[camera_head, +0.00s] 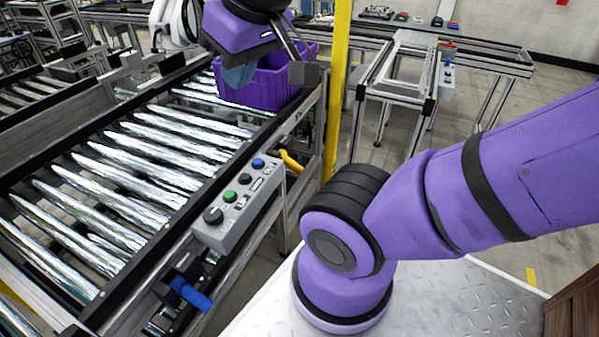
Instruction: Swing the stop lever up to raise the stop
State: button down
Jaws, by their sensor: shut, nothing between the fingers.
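A lever with a blue grip (191,293) sticks out from the near side of the roller conveyor, low in the picture. A yellow handle (291,160) sits farther along the same side, just past the button box. I cannot tell for sure which one is the stop lever, and no raised stop is clearly visible. My gripper (241,73) is at the top centre, over the purple crate and well away from both handles. It is shut and empty; its fingertips are hard to make out.
The purple crate (268,91) stands at the conveyor's far end. A grey button box (236,207) is fixed to the near rail. A yellow post (337,95) rises just right of the crate. Shiny rollers (130,168) fill the conveyor. A metal frame table (405,62) stands behind.

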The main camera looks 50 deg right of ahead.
aim_at(287, 161)
jog(key=k+l, duration=0.1)
jog(key=l, duration=1.25)
jog(key=k+l+z, duration=0.15)
jog(key=l, duration=1.2)
